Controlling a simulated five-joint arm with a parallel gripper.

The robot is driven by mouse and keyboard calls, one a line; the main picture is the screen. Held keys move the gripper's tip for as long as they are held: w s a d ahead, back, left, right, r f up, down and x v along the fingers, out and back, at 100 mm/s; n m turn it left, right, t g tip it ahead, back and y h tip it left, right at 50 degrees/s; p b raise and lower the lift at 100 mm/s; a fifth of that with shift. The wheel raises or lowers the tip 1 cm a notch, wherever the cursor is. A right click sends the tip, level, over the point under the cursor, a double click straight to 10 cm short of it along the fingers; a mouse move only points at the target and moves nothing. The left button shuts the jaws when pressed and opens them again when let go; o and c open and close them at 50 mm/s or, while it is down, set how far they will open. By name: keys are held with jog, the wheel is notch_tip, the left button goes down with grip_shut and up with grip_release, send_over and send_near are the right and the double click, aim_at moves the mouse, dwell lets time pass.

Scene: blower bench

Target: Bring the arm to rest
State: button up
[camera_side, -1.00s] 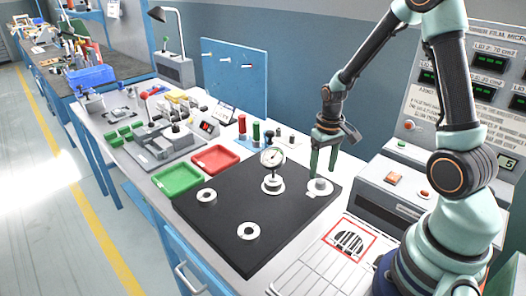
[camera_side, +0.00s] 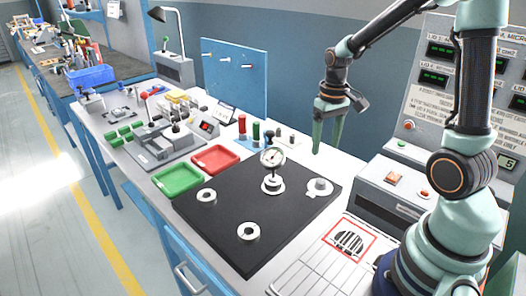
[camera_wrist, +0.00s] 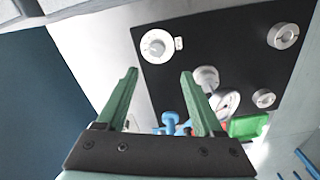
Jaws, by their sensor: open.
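My gripper (camera_side: 328,132) has green fingers pointing down and hangs in the air behind the black mat (camera_side: 262,250). In the wrist view my gripper (camera_wrist: 159,78) shows two green fingers spread apart with nothing between them. A round white part with a side tab (camera_side: 320,187) sits on the mat's back right corner, apart from the fingers; it also shows in the wrist view (camera_wrist: 157,46). A dial gauge on a white base (camera_side: 272,184) stands upright near the mat's back edge.
Two white rings (camera_side: 206,196) (camera_side: 248,232) lie on the mat. A green tray (camera_side: 176,180) and a red tray (camera_side: 216,159) lie left of it. Red, green and blue posts (camera_side: 255,134) stand behind. A grey control box (camera_side: 385,190) is at the right.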

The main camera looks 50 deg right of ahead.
jog(key=s+a+r+n+t, duration=0.1)
jog(key=s+a+r+t, duration=0.1)
jog(key=a+r, duration=0.4)
jog(key=s+a+r+n+t, duration=0.2)
jog(key=s+a+r+t, duration=0.1)
jog(key=a+r, duration=0.3)
jog(key=shift+a, duration=0.7)
